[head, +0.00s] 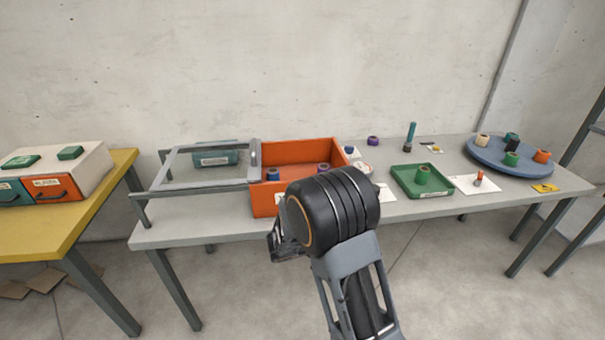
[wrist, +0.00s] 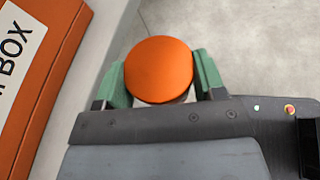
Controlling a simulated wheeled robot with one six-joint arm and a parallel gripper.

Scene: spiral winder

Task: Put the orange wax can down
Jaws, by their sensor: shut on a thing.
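In the wrist view the orange wax can (wrist: 158,70) shows its round orange top between the two green fingertips. My gripper (wrist: 160,82) is shut on its sides. The floor shows beyond the can. In the head view my gripper (head: 284,242) is at the front edge of the table, before the orange box. My wrist hides most of it, and the held can is not visible there. The orange box (head: 262,202) stands open on the grey table (head: 200,229), with several small cans inside. Its wall with part of a label also shows at the left of the wrist view (wrist: 50,75).
A yellow table (head: 60,225) stands at the left.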

